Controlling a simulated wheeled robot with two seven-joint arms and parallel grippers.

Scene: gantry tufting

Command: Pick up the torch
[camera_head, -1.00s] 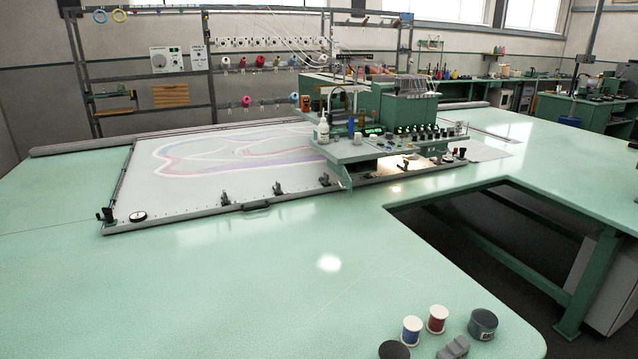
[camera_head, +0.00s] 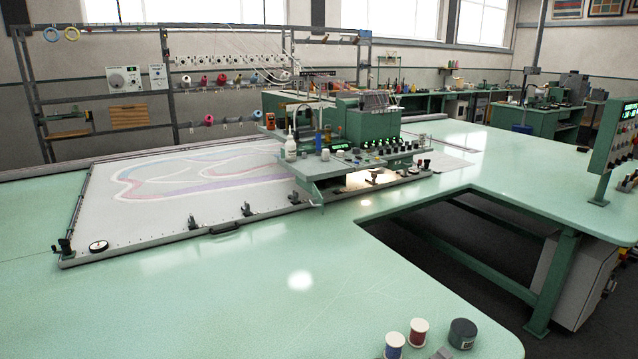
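I cannot make out a torch for certain. The green tufting machine (camera_head: 362,126) stands on the large pale green table (camera_head: 200,300), and small items crowd its front shelf. Among them are a white bottle (camera_head: 290,149) and an upright blue cylinder (camera_head: 319,141), too small to identify surely. Neither of my grippers is in view.
A blue thread spool (camera_head: 394,346), a red spool (camera_head: 418,332) and a dark round tin (camera_head: 462,333) stand at the table's front edge. A framed cloth (camera_head: 120,220) lies left of the machine. The table has a cut-out at right. A control panel (camera_head: 617,140) stands far right.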

